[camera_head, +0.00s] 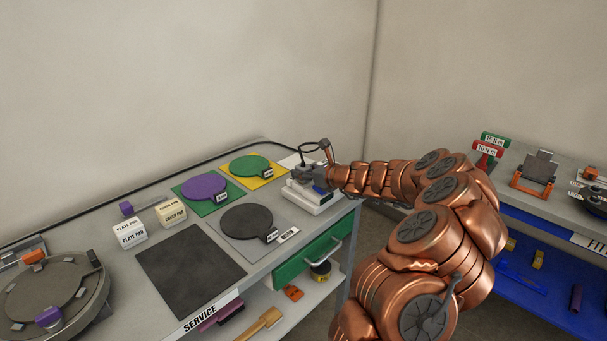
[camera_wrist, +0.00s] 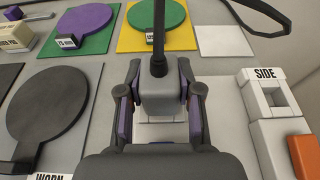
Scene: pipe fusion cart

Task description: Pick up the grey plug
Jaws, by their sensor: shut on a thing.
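The grey plug (camera_wrist: 160,97) sits between the two fingers of my gripper (camera_wrist: 160,108) in the wrist view. The fingers press on its left and right sides. A black cable (camera_wrist: 158,30) runs from its far end. In the head view my gripper (camera_head: 318,174) is over a white block-like unit (camera_head: 312,200) at the cart's far right corner. The cable (camera_head: 308,148) loops above it there. The plug's underside is hidden, and I cannot tell whether it still touches the unit below.
Green (camera_head: 249,165), purple (camera_head: 203,187) and dark (camera_head: 246,222) round plates lie on mats left of my gripper. A white block marked SIDE (camera_wrist: 268,95) and an orange block (camera_wrist: 303,150) stand close on the right in the wrist view. A wall is behind.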

